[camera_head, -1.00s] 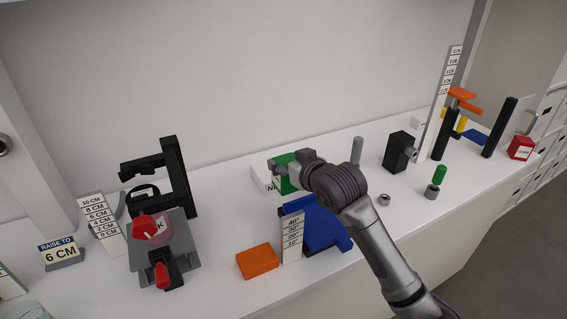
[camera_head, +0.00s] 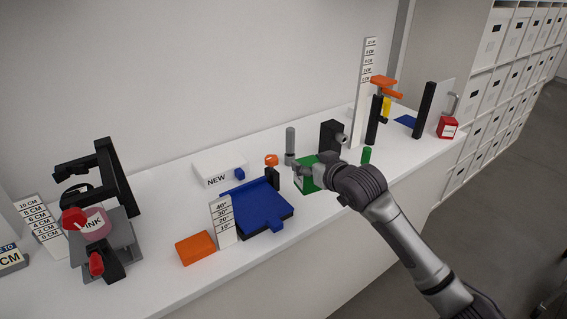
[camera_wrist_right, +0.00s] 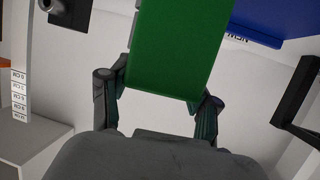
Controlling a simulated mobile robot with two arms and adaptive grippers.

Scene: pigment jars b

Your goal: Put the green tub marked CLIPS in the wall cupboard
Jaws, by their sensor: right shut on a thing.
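A green tub (camera_head: 307,185) is held above or at the white bench, just right of the blue tilting plate. A sliver of white label shows on its left side; I cannot read it. My right gripper (camera_head: 311,169) is shut on the tub. In the right wrist view, the green tub (camera_wrist_right: 178,45) fills the space between the two fingers of the right gripper (camera_wrist_right: 157,98). I cannot tell if the tub touches the bench. My left gripper and the wall cupboard are not in view.
The blue plate (camera_head: 258,205) with an angle scale (camera_head: 223,222), an orange block (camera_head: 196,248) and a grey post (camera_head: 290,146) stand near the tub. A black device (camera_head: 331,136) and a small green cylinder (camera_head: 367,155) are to its right. Shelves of white boxes (camera_head: 497,80) stand far right.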

